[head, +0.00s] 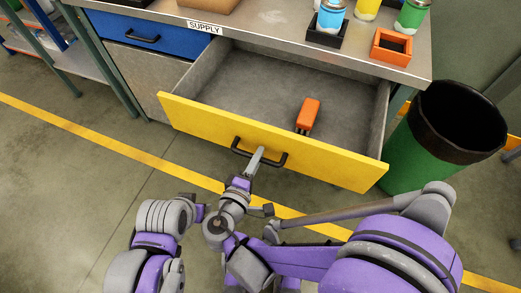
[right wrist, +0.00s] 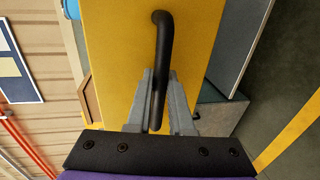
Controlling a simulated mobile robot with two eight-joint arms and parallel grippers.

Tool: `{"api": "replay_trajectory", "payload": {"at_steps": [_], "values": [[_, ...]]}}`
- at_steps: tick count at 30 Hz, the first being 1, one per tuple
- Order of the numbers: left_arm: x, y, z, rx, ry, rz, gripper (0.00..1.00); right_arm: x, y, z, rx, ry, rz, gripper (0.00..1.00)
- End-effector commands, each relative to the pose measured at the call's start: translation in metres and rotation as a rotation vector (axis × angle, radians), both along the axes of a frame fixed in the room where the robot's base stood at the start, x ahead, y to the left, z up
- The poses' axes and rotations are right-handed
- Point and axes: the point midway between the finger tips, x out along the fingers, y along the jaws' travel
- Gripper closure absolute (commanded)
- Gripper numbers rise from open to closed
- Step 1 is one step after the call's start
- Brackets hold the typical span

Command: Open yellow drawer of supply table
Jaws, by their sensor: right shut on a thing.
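The yellow drawer (head: 300,150) of the supply table (head: 290,30) is pulled well out, and its grey inside shows. An orange-handled object (head: 309,113) lies in it. My right gripper (head: 257,158) is shut on the black bar handle (head: 273,159) at the middle of the drawer front. In the right wrist view the gripper's grey fingers (right wrist: 155,100) sit on both sides of the handle (right wrist: 161,60), with the yellow front behind. My left gripper cannot be made out in the head view.
A blue drawer (head: 150,33) at the left is closed. A green bin with a black rim (head: 430,150) stands close to the drawer's right end. Cans and an orange box (head: 392,46) stand on the tabletop. A yellow line (head: 110,137) crosses the floor.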

Motion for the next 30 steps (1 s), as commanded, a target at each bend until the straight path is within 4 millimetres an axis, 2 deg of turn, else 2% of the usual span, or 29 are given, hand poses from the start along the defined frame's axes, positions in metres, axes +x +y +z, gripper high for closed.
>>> {"api": "replay_trajectory", "payload": {"at_steps": [10,11,15,16,25,30], "values": [[0.0,0.0,0.0,0.0,0.0,0.0,0.5,-0.001,0.001,0.0,0.0,0.0,0.0,1.0],[0.0,0.0,0.0,0.0,0.0,0.0,0.5,-0.001,0.001,0.0,0.0,0.0,0.0,0.79],[0.0,0.0,0.0,0.0,0.0,0.0,0.5,-0.001,0.001,0.0,0.0,0.0,0.0,0.53],[0.0,0.0,0.0,0.0,0.0,0.0,0.5,-0.001,0.001,0.0,0.0,0.0,0.0,0.5],[0.0,0.0,0.0,0.0,0.0,0.0,0.5,-0.002,0.001,0.0,0.0,0.0,0.001,0.5],[0.0,0.0,0.004,0.0,-0.001,0.0,0.5,-0.02,0.008,0.005,0.001,0.0,0.005,0.5]]}}
